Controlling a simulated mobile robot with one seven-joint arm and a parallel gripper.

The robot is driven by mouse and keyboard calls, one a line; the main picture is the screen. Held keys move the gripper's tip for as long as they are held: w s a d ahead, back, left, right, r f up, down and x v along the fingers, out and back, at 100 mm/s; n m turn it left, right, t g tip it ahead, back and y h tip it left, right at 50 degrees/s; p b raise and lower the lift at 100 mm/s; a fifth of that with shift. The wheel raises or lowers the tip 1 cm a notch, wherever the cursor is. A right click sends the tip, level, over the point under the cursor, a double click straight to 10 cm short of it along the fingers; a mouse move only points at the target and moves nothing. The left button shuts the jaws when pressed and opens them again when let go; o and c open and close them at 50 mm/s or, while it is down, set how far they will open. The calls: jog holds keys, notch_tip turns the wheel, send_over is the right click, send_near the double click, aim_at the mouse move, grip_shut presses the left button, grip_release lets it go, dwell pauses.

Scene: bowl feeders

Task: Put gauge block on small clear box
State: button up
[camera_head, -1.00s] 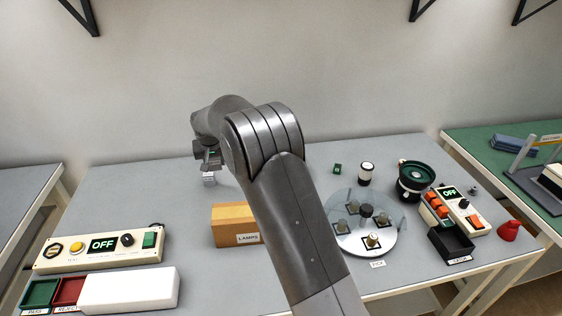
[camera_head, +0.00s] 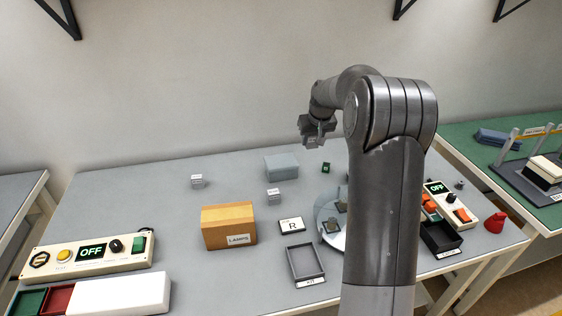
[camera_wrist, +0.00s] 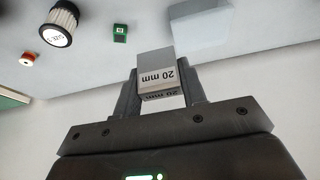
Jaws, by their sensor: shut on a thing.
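My gripper (camera_wrist: 157,100) is shut on a grey gauge block (camera_wrist: 156,70) marked "20 mm", its label showing upside down in the wrist view. In the head view my gripper (camera_head: 318,138) is raised above the back of the table, right of the small clear box. The small clear box (camera_head: 281,166) is pale blue-grey and stands at the back middle of the table. It also shows in the wrist view (camera_wrist: 203,22), beyond the held block and apart from it. Its top looks bare.
Two small labelled grey blocks (camera_head: 197,181) (camera_head: 273,197) stand on the table. A LAMPS box (camera_head: 228,226), an R card (camera_head: 292,225) and a dark tray (camera_head: 306,265) lie in front. A small green part (camera_head: 326,168) is right of the clear box. My arm hides part of the round plate.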

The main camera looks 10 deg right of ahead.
jog(key=shift+s+d, duration=0.15)
jog(key=shift+d, duration=0.2)
send_over(282, 163)
jog(key=s, duration=0.2)
jog(key=f, duration=0.6)
jog(key=shift+w+f, duration=0.25)
jog(key=shift+f, duration=2.15)
jog(key=shift+f, duration=0.15)
jog(key=o, duration=1)
jog(key=shift+o, duration=0.2)
